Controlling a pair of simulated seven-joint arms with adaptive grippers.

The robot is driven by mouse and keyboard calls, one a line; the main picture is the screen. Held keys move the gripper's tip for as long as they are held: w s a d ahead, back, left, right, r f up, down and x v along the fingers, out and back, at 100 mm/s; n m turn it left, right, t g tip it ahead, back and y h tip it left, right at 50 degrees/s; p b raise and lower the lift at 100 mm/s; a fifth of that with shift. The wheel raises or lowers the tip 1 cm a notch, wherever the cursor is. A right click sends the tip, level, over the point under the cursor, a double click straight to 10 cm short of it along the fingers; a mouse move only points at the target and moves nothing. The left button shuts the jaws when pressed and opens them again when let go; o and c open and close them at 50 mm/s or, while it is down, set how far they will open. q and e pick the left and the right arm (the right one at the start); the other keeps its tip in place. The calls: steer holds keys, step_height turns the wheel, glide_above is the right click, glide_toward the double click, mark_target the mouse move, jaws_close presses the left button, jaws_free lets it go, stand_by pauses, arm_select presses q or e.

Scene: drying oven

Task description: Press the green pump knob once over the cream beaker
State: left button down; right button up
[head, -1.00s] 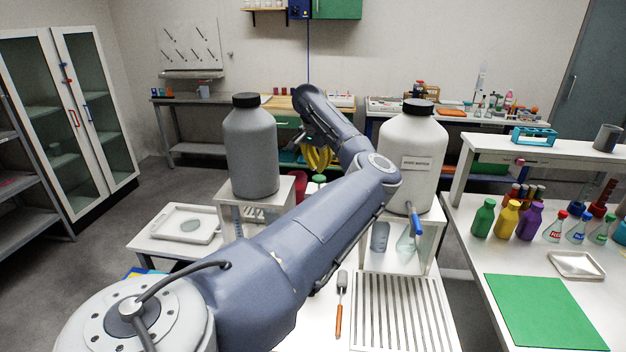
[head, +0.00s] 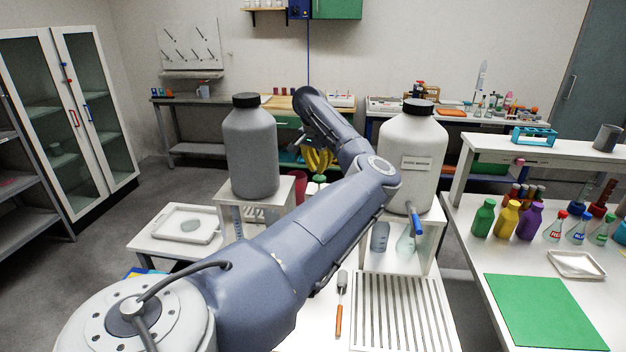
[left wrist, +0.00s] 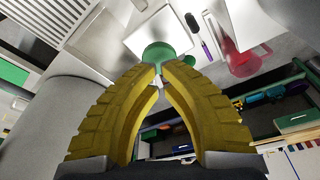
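My left gripper (head: 318,160) has yellow fingers and hangs at the end of my arm, between the two large bottles in the head view. In the left wrist view its fingertips (left wrist: 160,78) are together, with nothing seen between them. A round green knob (left wrist: 160,53) shows just beyond the tips. I cannot tell whether they touch it. In the head view the green knob (head: 319,178) is a small patch below the fingers. The rest of the pump is mostly hidden. I cannot make out the cream beaker in either view. My right gripper is not in view.
A grey bottle (head: 251,150) and a cream-white bottle (head: 412,150) stand on raised stands either side of my gripper. A pinkish-red vessel (left wrist: 238,60) is near the knob. A slatted rack (head: 400,312) and an orange-handled tool (head: 339,318) lie in front.

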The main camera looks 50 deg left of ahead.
mark_target(319, 177)
arm_select(q)
steer(key=shift+s+x, duration=0.2)
steer(key=shift+x, duration=0.65)
steer(key=shift+s+x, duration=0.15)
steer(key=shift+x, duration=0.7)
steer(key=shift+f, duration=0.85)
steer(key=shift+r, duration=0.1)
steer(key=shift+w+v, duration=0.2)
steer(key=shift+v, duration=0.65)
steer(key=shift+w+v, duration=0.15)
steer(key=shift+v, duration=0.75)
steer(key=shift+w+v, duration=0.2)
steer(key=shift+v, duration=0.65)
steer(key=shift+r, duration=0.15)
steer(key=w+v, duration=0.1)
steer(key=v, duration=0.5)
steer(key=shift+a+r, duration=0.1)
steer(key=shift+a, duration=0.1)
